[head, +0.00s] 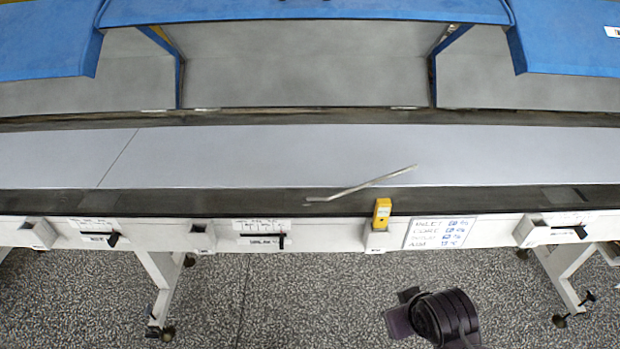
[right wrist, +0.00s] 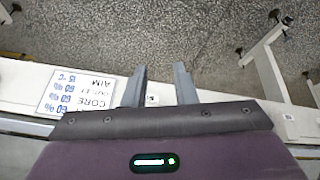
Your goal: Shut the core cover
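Three blue covers stand raised along the top of the head view: a wide middle one (head: 300,11), a left one (head: 45,42) and a right one (head: 570,42). No readable label on them tells which is the core cover. Open space and grey inner panels show beneath them. My right gripper shows in the right wrist view (right wrist: 160,88), its two fingers apart with nothing between them. In the head view my right arm is low at the right, in front of the machine, and its fingertips cannot be made out. My left gripper is not in view.
A pale flat belt (head: 250,155) runs along the machine. A thin bent rod (head: 360,184) lies across its front edge. A yellow device (head: 382,213) sits on the white front rail, beside a handwritten sign (head: 440,232). Black-handled levers (head: 280,241) line the rail. Speckled floor lies in front.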

